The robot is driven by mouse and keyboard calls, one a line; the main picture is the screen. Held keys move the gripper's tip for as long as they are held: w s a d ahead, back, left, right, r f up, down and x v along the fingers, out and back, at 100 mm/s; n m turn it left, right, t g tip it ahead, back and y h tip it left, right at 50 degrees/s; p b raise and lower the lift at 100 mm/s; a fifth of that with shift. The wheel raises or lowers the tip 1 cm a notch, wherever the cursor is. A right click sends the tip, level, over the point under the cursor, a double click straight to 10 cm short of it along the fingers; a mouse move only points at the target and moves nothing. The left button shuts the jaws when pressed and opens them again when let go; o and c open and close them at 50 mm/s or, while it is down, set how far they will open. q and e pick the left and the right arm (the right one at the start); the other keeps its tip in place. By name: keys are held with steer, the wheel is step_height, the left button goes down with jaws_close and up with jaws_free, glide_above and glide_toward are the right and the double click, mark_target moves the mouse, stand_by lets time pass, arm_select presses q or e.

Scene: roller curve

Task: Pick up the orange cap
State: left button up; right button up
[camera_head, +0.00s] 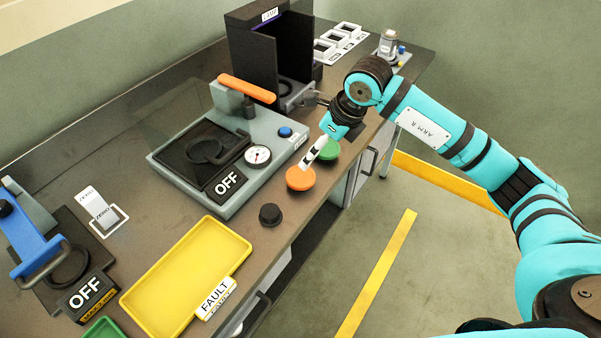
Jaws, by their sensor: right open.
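The orange cap (300,179) is a round disc near the front edge of the bench, right of the grey press. My right gripper (312,152) is just above and behind it, with its pale finger pointing down toward the cap. The gripper is open and appears empty. A small gap seems to show between the fingertip and the cap, but contact is hard to judge. A green cap (328,150) lies just behind the orange one, partly hidden by the gripper. My left gripper is out of view.
The grey press (215,150) with an orange handle (246,88) stands left of the caps. A black knob (270,214) is in front of them. A yellow tray (187,275) labelled FAULT lies nearer. A dark open box (270,50) stands behind.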

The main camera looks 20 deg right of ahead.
steer(key=p, duration=0.2)
glide_above(301, 176)
steer(key=s+d, duration=0.1)
steer(key=s, duration=0.1)
step_height(301, 176, down, 7)
steer(key=shift+w+d+f, duration=0.1)
steer(key=shift+d, duration=0.05)
steer(key=shift+f+p, duration=0.3)
steer(key=shift+p, duration=0.2)
steer(key=p+x, duration=0.2)
steer(key=x, duration=0.1)
steer(key=shift+f, duration=0.3)
steer(key=shift+w+f, duration=0.2)
steer(key=shift+f, duration=0.35)
steer(key=c, duration=0.8)
